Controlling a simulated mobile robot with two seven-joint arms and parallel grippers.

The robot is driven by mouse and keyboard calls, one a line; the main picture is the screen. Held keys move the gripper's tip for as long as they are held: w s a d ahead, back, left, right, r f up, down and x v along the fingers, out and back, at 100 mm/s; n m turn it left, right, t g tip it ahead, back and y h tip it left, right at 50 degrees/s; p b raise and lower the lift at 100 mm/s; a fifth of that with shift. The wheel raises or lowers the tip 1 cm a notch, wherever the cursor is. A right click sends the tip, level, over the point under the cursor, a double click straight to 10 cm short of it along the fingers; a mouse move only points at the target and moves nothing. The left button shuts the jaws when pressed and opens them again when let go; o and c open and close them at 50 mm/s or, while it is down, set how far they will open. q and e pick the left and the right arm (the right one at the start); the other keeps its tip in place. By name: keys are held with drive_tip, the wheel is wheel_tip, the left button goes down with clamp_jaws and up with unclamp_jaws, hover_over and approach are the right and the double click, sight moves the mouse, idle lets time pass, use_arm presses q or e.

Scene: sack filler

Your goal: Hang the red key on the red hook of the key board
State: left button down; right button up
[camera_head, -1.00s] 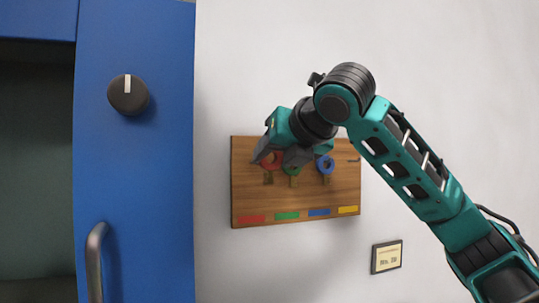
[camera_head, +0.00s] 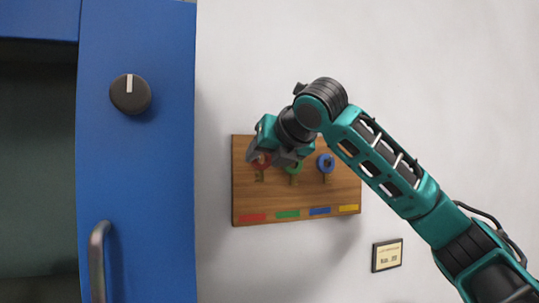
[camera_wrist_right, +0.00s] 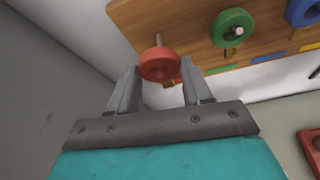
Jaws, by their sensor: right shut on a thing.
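My right gripper (camera_head: 267,158) is in front of the upper left of the wooden key board (camera_head: 300,203). It is shut on the red key (camera_head: 261,162), whose ring lies between the fingertips in the right wrist view (camera_wrist_right: 160,66); the key's shaft hangs down below the ring. A grey peg (camera_wrist_right: 158,41) shows just above the ring in that view, at the board's left end. I cannot tell whether the peg passes through the ring. A red label (camera_head: 252,217) marks the board's lower left. My left gripper is not in view.
A green key (camera_head: 295,168) and a blue key (camera_head: 326,163) hang close to the right on the board. A blue cabinet (camera_head: 150,190) with a knob and handle stands to the left. A small framed sign (camera_head: 387,255) is on the wall. The wall above the board is clear.

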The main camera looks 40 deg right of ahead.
drive_tip(key=shift+w+d+f, duration=0.1)
drive_tip(key=shift+w+d, duration=0.15)
drive_tip(key=shift+w, duration=0.8)
drive_tip(key=shift+w+d+f, duration=0.15)
drive_tip(key=shift+w+f, duration=0.4)
drive_tip(key=shift+w, duration=0.1)
drive_tip(key=o, duration=1.1)
drive_tip(key=v, duration=1.3)
drive_tip(key=shift+d, duration=0.1)
